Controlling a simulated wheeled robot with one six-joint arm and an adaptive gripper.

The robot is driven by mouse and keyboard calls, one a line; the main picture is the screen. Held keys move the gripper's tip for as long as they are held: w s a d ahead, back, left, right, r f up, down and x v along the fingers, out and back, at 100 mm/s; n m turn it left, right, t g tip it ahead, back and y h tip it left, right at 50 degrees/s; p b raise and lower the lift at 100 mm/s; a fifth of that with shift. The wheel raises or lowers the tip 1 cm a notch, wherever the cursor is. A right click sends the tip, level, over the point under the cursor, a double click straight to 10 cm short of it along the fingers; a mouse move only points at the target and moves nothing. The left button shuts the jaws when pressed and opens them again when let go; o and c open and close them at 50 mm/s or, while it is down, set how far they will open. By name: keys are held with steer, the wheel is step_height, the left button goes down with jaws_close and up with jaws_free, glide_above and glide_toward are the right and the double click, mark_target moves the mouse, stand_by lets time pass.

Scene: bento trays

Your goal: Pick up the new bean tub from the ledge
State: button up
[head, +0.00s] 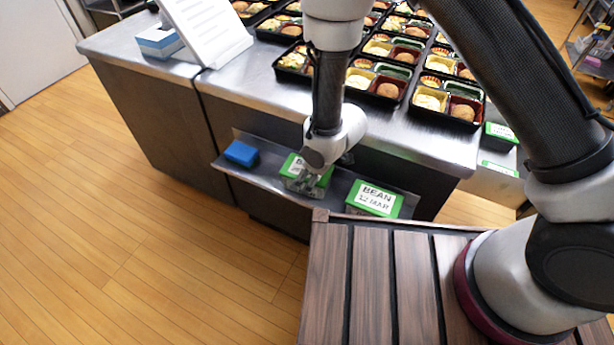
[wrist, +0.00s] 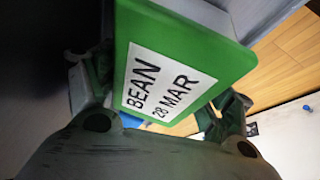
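A bean tub with a green lid (head: 323,180) is on the metal ledge, partly hidden by my gripper. In the wrist view its lid (wrist: 220,57) is close, with a label (wrist: 165,85) reading "BEAN 28 MAR". My gripper (head: 303,187) is down at this tub. In the wrist view its fingers (wrist: 165,95) are well apart, one at either side of the lid. I cannot tell whether they press on the tub. A second green-lidded bean tub (head: 376,198) stands to the right on the ledge, its label reading "BEAN 12 MAR".
The metal ledge (head: 212,160) runs along the counter front, with a blue block (head: 241,153) at its left end. Several filled bento trays (head: 447,118) cover the counter (head: 250,85) above. My slatted deck is close by at the lower right. Open floor lies left.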

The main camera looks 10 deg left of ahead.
steer(key=c, duration=0.7)
